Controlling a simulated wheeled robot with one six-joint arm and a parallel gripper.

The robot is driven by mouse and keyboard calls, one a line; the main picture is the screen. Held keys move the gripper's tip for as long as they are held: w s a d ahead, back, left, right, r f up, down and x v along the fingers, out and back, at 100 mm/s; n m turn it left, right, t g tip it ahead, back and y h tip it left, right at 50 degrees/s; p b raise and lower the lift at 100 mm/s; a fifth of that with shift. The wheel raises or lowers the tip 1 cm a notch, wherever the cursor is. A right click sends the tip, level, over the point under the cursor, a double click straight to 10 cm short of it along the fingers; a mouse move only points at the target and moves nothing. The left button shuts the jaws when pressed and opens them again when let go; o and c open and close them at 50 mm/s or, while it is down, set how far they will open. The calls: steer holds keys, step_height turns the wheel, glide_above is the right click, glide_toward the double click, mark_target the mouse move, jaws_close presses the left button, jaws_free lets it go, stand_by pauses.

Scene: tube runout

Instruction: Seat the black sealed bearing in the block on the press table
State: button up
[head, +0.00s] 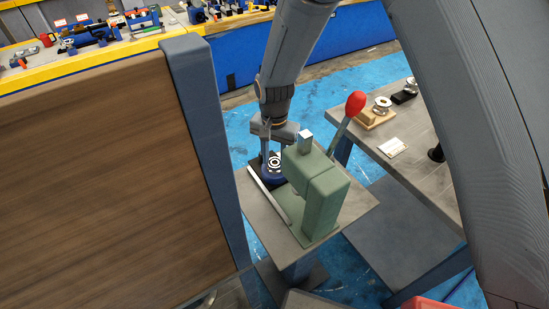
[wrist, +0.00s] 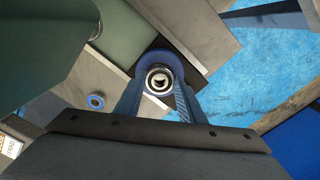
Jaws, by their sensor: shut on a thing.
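The bearing (wrist: 159,80), a steel ring with a dark band, is between the fingertips of my gripper (wrist: 158,90), which is shut on it. It also shows in the head view (head: 274,160). The round blue block (wrist: 157,57) sits on a dark plate, directly behind the bearing in the wrist view; in the head view it shows just under the bearing (head: 272,178). The bearing overlaps the block, a little off its middle in the wrist view. I cannot tell whether they touch.
The press lever has a red knob (head: 355,103) standing close right of my arm. A brown panel with a blue post (head: 200,120) stands left. The right table (head: 430,125) holds a wooden base with a metal part (head: 380,106) and a white card (head: 393,147). A blue-ringed bearing (wrist: 97,100) lies aside.

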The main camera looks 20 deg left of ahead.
steer(key=shift+f, duration=0.75)
stand_by(1.5)
steer(key=o, duration=1.2)
steer(key=o, duration=0.4)
steer(key=shift+o, duration=0.2)
steer(key=shift+r+p, duration=2.25)
steer(key=shift+r, duration=1.8)
